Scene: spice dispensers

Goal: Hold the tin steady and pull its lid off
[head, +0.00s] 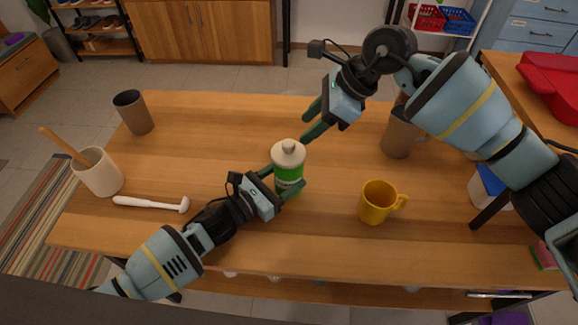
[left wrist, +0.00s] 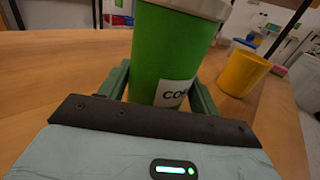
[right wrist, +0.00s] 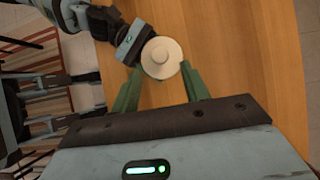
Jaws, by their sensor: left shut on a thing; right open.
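The green tin (head: 288,178) stands upright on the wooden table, with a pale label that also shows in the left wrist view (left wrist: 168,60). Its cream lid (head: 288,153) with a round knob sits on top. My left gripper (head: 283,190) is shut on the tin's body, one finger on each side. My right gripper (head: 311,124) is open and empty, above and behind the tin. In the right wrist view the lid (right wrist: 161,58) appears beyond and between the open fingers (right wrist: 160,88), apart from them.
A yellow mug (head: 377,203) stands right of the tin. A white mallet-like tool (head: 150,203) and a cream crock (head: 98,172) with a wooden handle are at left. Brown cups stand at the back left (head: 133,112) and back right (head: 398,135). The table's back middle is clear.

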